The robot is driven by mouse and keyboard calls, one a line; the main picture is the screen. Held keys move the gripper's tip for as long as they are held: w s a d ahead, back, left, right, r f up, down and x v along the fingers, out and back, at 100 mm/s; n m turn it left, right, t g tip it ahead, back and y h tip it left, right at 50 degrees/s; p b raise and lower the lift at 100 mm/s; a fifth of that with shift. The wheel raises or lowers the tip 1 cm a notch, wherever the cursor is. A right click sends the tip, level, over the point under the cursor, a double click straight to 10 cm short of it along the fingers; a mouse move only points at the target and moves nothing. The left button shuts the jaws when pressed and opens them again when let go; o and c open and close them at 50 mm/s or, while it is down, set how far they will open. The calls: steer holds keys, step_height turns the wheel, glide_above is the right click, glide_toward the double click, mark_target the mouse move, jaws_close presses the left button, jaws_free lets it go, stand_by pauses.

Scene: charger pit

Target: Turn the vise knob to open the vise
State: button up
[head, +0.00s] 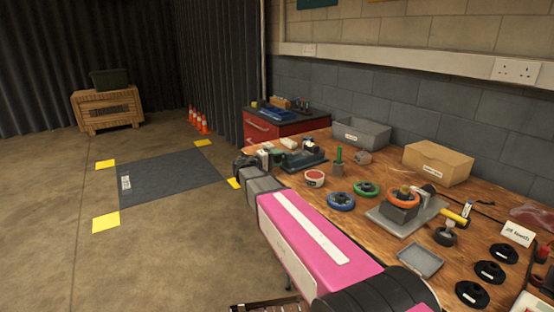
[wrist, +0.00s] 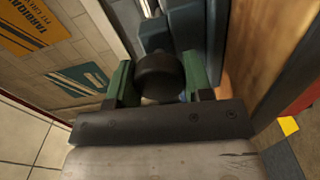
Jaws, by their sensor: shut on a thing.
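The vise (head: 306,160) is a dark blue-grey metal body at the left end of the wooden bench; part of it shows at the top of the wrist view (wrist: 185,25). Its knob (wrist: 160,76) is dark and round, and sits between the green fingers of my gripper (wrist: 158,82) in the wrist view. The fingers are shut on the knob, one on each side. In the head view my gripper (head: 266,157) reaches the vise from the left, and the knob cannot be made out clearly there. How far the jaws stand apart cannot be told.
The wooden bench (head: 380,235) carries blue, green and orange ring-shaped parts, a grey bin (head: 361,133), a cardboard box (head: 438,163) and several black discs at the right. A red cabinet (head: 262,129) stands behind the vise. The floor to the left is open.

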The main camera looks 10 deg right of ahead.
steer(key=shift+n, duration=0.5)
steer(key=o, duration=0.9)
steer(key=v, duration=1.1)
steer(key=shift+w, duration=0.1)
